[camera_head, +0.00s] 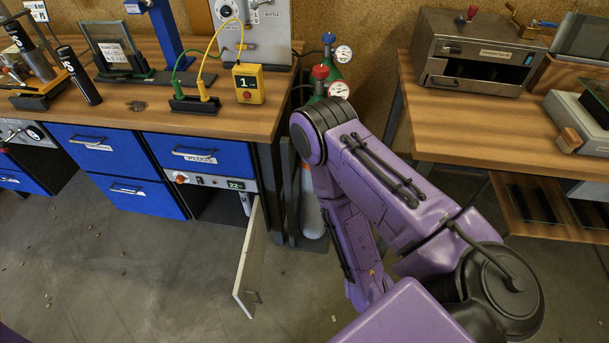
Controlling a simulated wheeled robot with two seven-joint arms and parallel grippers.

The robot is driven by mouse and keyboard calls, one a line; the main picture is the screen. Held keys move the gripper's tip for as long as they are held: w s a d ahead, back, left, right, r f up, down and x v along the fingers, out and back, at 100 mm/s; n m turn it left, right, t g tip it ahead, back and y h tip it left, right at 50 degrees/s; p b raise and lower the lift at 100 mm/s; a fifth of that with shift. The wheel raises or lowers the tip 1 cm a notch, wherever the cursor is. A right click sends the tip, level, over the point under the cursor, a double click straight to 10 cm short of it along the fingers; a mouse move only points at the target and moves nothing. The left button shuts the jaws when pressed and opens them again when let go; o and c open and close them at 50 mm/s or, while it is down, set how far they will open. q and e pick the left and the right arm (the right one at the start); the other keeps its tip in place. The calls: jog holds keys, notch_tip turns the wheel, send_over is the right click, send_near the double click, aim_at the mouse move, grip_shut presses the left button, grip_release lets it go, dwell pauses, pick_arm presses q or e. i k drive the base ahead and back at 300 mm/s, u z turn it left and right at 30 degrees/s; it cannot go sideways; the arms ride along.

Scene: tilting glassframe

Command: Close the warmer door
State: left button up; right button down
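The warmer (212,181) sits under the left workbench, below a blue drawer. Its front panel has a red knob and a lit display reading about 22. Its pale door (251,262) is hinged on the right side and stands wide open, swung out toward me, showing nearly edge-on. The warmer's cavity (219,207) is dark, and its contents are hard to make out. My purple right arm rises from the lower right and bends down to the right of the door, apart from it in the picture. Neither gripper's fingers show.
Blue drawers (113,173) fill the bench left of the warmer. A gas cylinder (311,215) stands between the benches, partly behind my arm. The right workbench (480,119) carries a metal oven (475,58). The floor left of the door is open, with small debris.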

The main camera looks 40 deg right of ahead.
aim_at(247, 280)
jog(key=k, duration=1.05)
jog(key=z, duration=0.6)
jog(key=i, duration=1.45)
jog(key=u, duration=0.4)
